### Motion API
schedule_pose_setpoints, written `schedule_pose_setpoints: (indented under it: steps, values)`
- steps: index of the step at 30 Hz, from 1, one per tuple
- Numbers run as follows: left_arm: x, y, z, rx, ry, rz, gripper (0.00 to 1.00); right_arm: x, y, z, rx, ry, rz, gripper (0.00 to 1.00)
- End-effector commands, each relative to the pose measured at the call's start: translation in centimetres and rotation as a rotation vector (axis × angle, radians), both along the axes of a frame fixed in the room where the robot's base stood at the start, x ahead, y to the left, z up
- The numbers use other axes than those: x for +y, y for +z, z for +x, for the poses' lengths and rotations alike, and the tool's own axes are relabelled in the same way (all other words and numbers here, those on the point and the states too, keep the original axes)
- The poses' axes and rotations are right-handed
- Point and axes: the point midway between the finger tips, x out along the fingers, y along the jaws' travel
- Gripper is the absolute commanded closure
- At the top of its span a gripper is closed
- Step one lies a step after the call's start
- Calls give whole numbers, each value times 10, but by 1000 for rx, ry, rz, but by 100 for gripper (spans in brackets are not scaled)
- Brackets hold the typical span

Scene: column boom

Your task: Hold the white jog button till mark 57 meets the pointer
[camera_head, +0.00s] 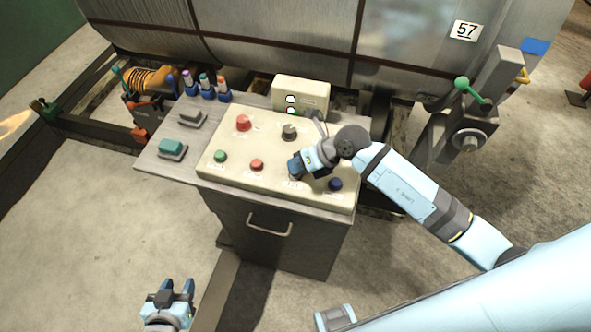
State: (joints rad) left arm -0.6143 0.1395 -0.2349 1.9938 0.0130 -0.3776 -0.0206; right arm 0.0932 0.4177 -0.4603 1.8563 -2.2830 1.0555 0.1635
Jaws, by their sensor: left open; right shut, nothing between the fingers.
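The mark 57 (466,31) is a white plate with black digits on the large grey steel drum (280,35), at the upper right. I cannot tell for sure which part is the pointer. My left gripper (177,287) is open and empty, low in front.
A cream box with small lamps (301,96) stands behind the panel. A stand with a green-knobbed lever (470,90) is at right. The floor in front left is clear.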

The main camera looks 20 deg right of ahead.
Motion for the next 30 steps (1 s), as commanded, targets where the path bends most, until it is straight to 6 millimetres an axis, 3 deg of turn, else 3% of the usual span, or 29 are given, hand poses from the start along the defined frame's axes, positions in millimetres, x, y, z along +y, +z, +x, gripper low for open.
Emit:
schedule_pose_setpoints:
  steps: [24,30]
  values:
    - [0,0,0,0,0,0,57,0,-1,0,1,1,0,100]
    - [0,6,0,1,0,0,57,0,7,0,1,0,-1,100]
